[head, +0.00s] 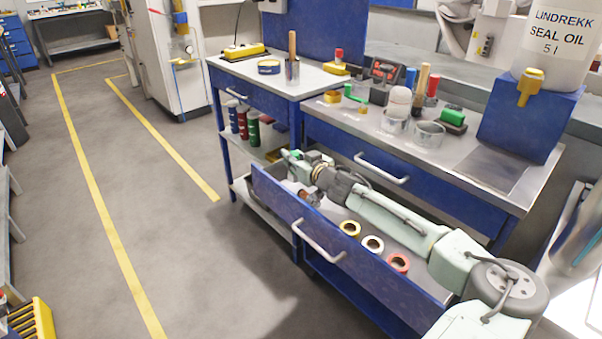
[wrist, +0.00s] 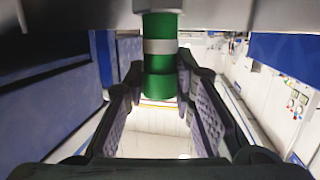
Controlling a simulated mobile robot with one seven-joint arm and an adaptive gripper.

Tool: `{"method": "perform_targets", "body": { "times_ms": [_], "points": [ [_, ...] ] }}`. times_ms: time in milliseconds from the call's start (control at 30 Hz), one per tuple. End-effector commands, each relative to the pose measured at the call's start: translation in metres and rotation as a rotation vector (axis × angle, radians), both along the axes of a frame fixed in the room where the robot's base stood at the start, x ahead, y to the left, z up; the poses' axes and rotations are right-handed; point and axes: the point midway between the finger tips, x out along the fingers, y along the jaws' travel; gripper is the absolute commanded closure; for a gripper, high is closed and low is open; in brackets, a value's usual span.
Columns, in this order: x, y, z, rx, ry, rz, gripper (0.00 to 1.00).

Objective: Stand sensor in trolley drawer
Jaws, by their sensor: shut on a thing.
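My gripper (head: 300,170) is at the far left end of the open trolley drawer (head: 320,237), with my arm stretched along above the drawer. In the wrist view my gripper (wrist: 160,82) is shut on a green cylinder with a pale band, which I take to be the sensor (wrist: 160,57). It stands lengthwise in that picture, between the two dark padded fingers. In the head view I cannot make the held sensor out clearly. The drawer has a blue front with a pale handle, and my arm hides part of its inside.
Yellow (head: 350,228), white (head: 372,244) and red (head: 398,262) rings lie in the drawer. The bench (head: 340,115) above carries jars, a green block and an oil container (head: 556,45). Red and green cans (head: 253,128) stand on a side shelf. Open floor lies left.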

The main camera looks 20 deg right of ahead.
Motion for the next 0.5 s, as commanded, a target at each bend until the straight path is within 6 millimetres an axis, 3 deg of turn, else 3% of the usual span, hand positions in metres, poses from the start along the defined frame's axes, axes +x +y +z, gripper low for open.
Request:
{"method": "perform_targets", "body": {
  "times_ms": [233, 500],
  "points": [
    [0.000, 0.001, -0.035, 0.003, 0.000, 0.000, 1.00],
    [0.000, 0.001, -0.040, 0.000, 0.000, 0.001, 1.00]
  ]
}}
